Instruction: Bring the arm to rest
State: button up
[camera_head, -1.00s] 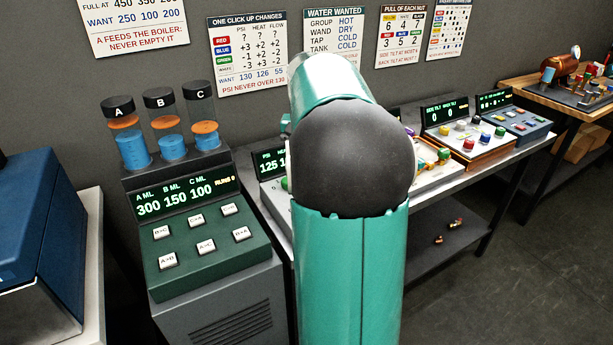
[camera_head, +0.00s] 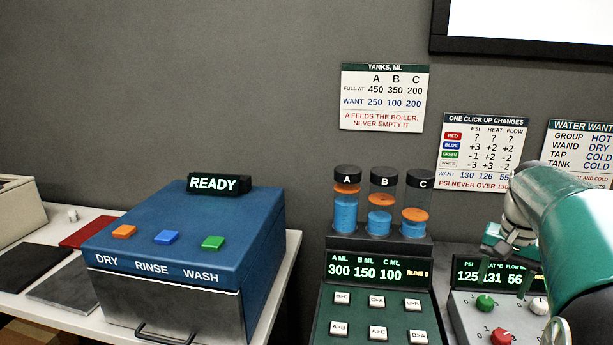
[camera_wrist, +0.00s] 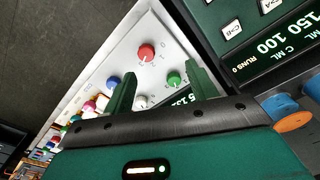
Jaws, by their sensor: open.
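My green arm enters at the right of the head view, and its gripper (camera_head: 500,246) is above the panel with the PSI, heat and flow display (camera_head: 492,273). Only part of the gripper shows there. In the wrist view my gripper (camera_wrist: 157,88) has its two green fingers apart with nothing between them. The fingers point towards the white knob panel, with a red knob (camera_wrist: 146,53) and a green knob (camera_wrist: 174,79) in view. I cannot tell the exact gap to the knobs.
The tank console (camera_head: 375,300) with tubes A, B and C stands left of my gripper, reading 300, 150, 100. A blue washer box (camera_head: 185,235) showing READY sits on a white table further left. Posters hang on the grey wall.

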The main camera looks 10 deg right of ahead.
jog(key=s+a+r+n+t, duration=0.1)
jog(key=s+a+n, duration=0.1)
jog(key=a, duration=0.6)
jog(key=s+a+n+t, duration=0.1)
jog(key=s+a+n, duration=0.1)
jog(key=a, duration=0.6)
jog(key=s+a+f+n+t, duration=0.1)
jog(key=s+a+f+n, duration=0.1)
jog(key=s+a, duration=0.2)
jog(key=s+a+f+n+t, duration=0.2)
jog(key=s+a, duration=0.3)
jog(key=a, duration=0.4)
jog(key=shift+a+f+n, duration=0.3)
jog(key=shift+f+n, duration=0.3)
jog(key=shift+f, duration=0.1)
jog(key=shift+d, duration=0.2)
